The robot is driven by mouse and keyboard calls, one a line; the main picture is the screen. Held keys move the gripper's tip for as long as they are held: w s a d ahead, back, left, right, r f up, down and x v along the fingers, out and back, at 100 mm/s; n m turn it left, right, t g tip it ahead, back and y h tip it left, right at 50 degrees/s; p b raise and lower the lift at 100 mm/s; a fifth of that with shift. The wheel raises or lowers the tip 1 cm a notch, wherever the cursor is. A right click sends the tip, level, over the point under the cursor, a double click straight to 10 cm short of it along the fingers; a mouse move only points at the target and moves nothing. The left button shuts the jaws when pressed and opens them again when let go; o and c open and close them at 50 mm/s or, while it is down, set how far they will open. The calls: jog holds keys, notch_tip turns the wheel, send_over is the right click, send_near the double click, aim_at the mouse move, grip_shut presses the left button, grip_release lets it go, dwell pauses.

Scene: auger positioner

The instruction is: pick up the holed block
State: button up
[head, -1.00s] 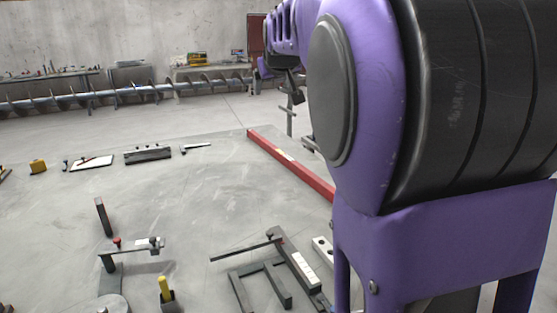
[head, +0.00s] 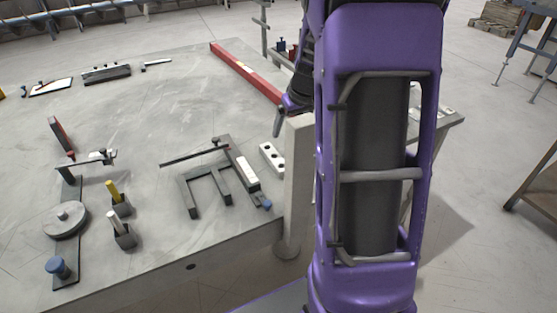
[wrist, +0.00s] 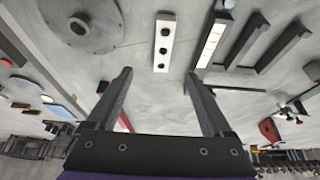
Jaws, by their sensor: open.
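The holed block (head: 271,158) is a pale bar with a row of dark holes. It lies on the grey table near the right edge in the head view, right of a dark forked fixture (head: 220,178). In the wrist view the holed block (wrist: 164,42) is near the top centre, beyond and roughly between the fingertips. My gripper (wrist: 158,78) is open, with nothing between its two dark fingers. In the head view part of my gripper (head: 279,120) shows above the table near the block, apart from it; my arm hides the rest.
A red bar (head: 247,73) lies along the table's right side. A round grey disc (head: 65,220), a yellow-topped peg (head: 113,190) and a blue knob (head: 57,267) stand at left. A pale upright post (head: 297,180) is right of the block. The table's middle is clear.

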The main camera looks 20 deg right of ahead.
jog(key=b, duration=0.1)
send_near(275, 153)
jog(key=f, duration=0.1)
jog(key=s+f, duration=0.1)
jog(key=f, duration=0.1)
jog(key=shift+s+a, duration=0.2)
jog(key=shift+a, duration=0.1)
jog(key=shift+w+r+b+x, duration=0.1)
jog(key=shift+w+x, duration=0.05)
jog(key=shift+x, duration=0.85)
jog(key=shift+w+r+b+x, duration=0.1)
jog(key=shift+w+x, duration=0.1)
jog(key=shift+x, duration=0.85)
jog(key=shift+w+b+x, duration=0.1)
jog(key=shift+w+x, duration=0.05)
jog(key=shift+x, duration=0.85)
jog(key=shift+a, duration=0.15)
grip_shut()
jog(key=shift+w+r, duration=0.1)
jog(key=shift+r, duration=0.15)
